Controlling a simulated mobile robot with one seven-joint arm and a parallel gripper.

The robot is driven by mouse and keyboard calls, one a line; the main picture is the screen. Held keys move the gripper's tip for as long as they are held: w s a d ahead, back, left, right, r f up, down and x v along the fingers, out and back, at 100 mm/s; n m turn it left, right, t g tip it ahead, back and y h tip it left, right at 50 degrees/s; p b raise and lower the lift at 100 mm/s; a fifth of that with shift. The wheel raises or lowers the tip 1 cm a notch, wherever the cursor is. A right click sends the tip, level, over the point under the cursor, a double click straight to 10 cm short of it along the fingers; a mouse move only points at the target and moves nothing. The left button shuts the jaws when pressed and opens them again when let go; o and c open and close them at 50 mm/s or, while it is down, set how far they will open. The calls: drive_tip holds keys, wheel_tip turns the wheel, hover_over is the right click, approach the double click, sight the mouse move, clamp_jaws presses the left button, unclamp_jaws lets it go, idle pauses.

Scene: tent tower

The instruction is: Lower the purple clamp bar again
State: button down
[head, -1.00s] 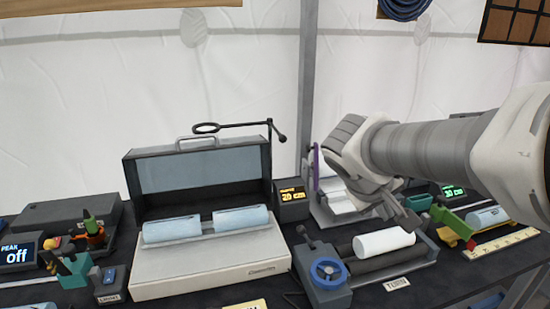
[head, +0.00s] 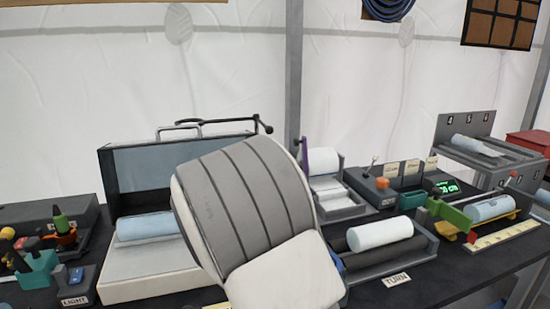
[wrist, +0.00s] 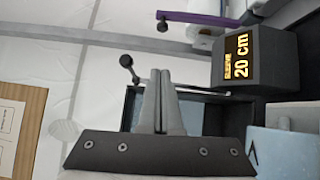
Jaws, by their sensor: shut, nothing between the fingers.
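The purple clamp bar (head: 303,154) stands upright at the left side of a grey cradle (head: 345,211) that holds white rolls, behind my arm in the head view. In the sideways-turned wrist view the purple bar (wrist: 205,19) runs across the top, with a dark knob (wrist: 163,27) at its free end. My gripper (wrist: 161,76) is shut and empty in the wrist view, apart from the bar. In the head view my wrist hides the fingers.
A display reading 20 cm (wrist: 238,60) is close to the bar in the wrist view. An open case (head: 120,285) with pale rolls and a thin black rod (head: 235,122) stands left. A roller tray (head: 432,245) with a white roll lies at front right.

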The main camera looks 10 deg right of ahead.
drive_tip(key=w+d, duration=0.8)
drive_tip(key=w, duration=0.1)
drive_tip(key=shift+d+r, duration=0.3)
drive_tip(key=shift+d, duration=0.1)
